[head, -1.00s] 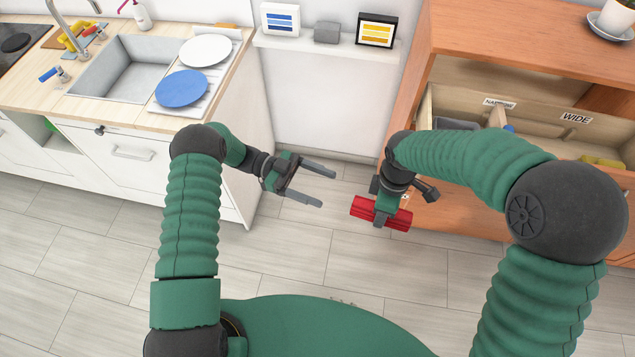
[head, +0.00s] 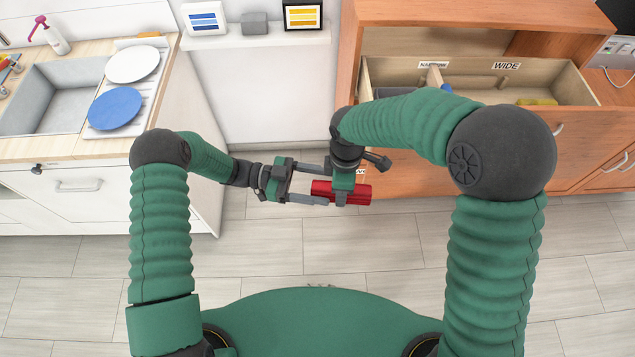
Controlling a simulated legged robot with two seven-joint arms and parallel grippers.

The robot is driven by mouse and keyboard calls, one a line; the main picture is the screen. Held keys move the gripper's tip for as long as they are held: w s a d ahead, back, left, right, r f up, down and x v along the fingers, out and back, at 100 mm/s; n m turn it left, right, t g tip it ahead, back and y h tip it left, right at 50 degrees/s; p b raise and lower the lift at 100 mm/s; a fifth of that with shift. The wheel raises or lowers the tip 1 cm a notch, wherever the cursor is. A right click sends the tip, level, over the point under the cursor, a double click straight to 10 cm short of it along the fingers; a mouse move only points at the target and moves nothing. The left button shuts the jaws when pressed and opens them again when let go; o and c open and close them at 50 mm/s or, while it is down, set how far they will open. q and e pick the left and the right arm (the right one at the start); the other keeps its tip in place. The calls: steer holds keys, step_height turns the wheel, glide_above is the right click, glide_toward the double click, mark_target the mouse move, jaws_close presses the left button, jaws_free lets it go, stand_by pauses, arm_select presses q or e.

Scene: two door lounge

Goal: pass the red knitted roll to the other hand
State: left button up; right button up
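The red knitted roll (head: 362,193) is held level in front of the open drawer, above the floor. My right gripper (head: 342,196) points down and is shut on the middle of the roll. My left gripper (head: 322,183) comes in from the left with its two fingers apart. The left end of the roll shows between these fingers, one on the far side and one on the near side. I cannot tell whether the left fingers touch the roll. Part of the roll is hidden by the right gripper.
An open drawer (head: 400,75) labelled NARROW and WIDE juts from the wooden cabinet (head: 440,35) behind my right arm. At left is a counter with a sink (head: 45,100), a white plate (head: 132,64) and a blue plate (head: 115,108). The floor (head: 400,240) nearby is clear.

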arm_select(q)
steer(key=shift+w, duration=0.1)
steer(key=c, duration=1.3)
arm_select(e)
steer(key=shift+s, duration=0.15)
arm_select(q)
jaws_close()
arm_select(e)
steer(key=o, duration=1.5)
steer(key=shift+o, duration=0.2)
